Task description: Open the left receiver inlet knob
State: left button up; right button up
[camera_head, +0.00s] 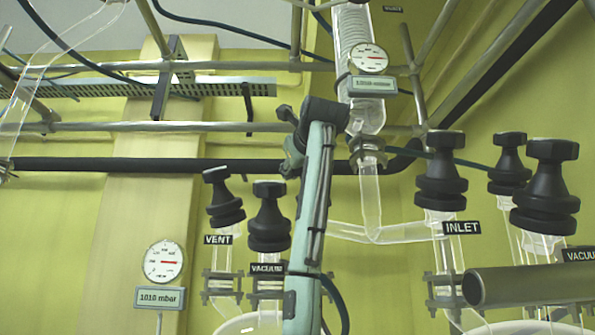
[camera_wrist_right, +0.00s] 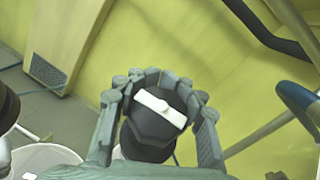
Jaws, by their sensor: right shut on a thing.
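In the right wrist view, a black faceted knob (camera_wrist_right: 148,137) with a white bar on its top sits between the fingers of my right gripper (camera_wrist_right: 158,90). The fingers are closed around the knob from both sides. In the head view, my right arm rises through the middle and hides the gripper's grasp and the held knob. No label shows on the held knob. To its left stand the black VENT knob (camera_head: 224,199) and VACUUM knob (camera_head: 268,217). My left gripper is not in view.
Right of my arm stand a black INLET knob (camera_head: 441,172) and a VACUUM knob (camera_head: 547,187). A glass condenser (camera_head: 357,30) with a gauge (camera_head: 369,58) hangs above. Metal rods (camera_head: 250,127) cross behind. A second gauge (camera_head: 163,260) above a 1010 mbar display (camera_head: 161,298) is at lower left.

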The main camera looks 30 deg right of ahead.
jog(key=n+y, duration=0.1)
jog(key=y, duration=0.1)
jog(key=a+n+y, duration=0.1)
jog(key=n+y, duration=0.1)
jog(key=shift+w+f+n, duration=0.1)
jog(key=shift+f+n, duration=0.1)
jog(key=shift+n, duration=0.1)
jog(key=o, duration=1.3)
jog(key=shift+o, duration=0.2)
jog(key=v, duration=1.2)
jog(key=shift+d, duration=0.15)
jog(key=shift+r, duration=0.1)
